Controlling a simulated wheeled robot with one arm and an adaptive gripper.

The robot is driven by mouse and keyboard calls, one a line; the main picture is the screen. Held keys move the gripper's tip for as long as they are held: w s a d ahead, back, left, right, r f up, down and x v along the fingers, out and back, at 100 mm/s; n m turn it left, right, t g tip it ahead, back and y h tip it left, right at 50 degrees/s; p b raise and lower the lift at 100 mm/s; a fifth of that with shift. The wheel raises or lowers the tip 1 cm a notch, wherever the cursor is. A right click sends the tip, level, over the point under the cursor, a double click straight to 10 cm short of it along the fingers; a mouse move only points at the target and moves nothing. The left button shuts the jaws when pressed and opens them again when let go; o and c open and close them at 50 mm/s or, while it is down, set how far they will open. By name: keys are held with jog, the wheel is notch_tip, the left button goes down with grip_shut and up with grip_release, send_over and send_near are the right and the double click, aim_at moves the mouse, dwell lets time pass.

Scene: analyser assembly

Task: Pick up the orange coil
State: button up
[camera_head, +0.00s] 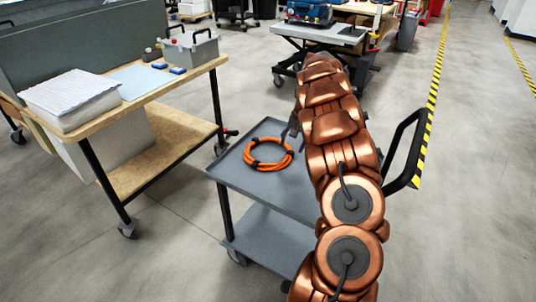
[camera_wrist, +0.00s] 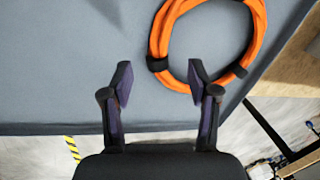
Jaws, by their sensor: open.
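The orange coil (camera_head: 268,154) is a ring of orange cable with black ties. It lies flat on the top shelf of a grey cart (camera_head: 236,176), near its far left corner. In the wrist view the coil (camera_wrist: 163,37) shows at the top, partly cut off by the frame's edge. My gripper (camera_wrist: 160,75) is open and empty. Its right fingertip appears close to the coil's near edge; I cannot tell whether they touch. In the head view my gripper (camera_head: 291,128) is small and partly hidden, just right of the coil.
A wooden-topped workbench (camera_head: 150,82) stands to the left with a stack of paper (camera_head: 72,97) and a grey toolbox (camera_head: 190,48). A black cart handle (camera_head: 408,150) rises at the right. A lift table (camera_head: 322,34) stands behind. The cart top around the coil is clear.

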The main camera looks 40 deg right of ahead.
aim_at(289, 155)
jog(key=shift+w+a+f, duration=0.1)
jog(key=shift+w+f, duration=0.05)
jog(key=shift+f, duration=0.85)
jog(key=shift+w+a+f, duration=0.1)
jog(key=shift+w+f, duration=0.1)
jog(key=shift+f, duration=0.85)
jog(key=shift+w+f, duration=0.15)
jog(key=shift+f, duration=0.85)
jog(key=shift+c, duration=0.3)
grip_shut()
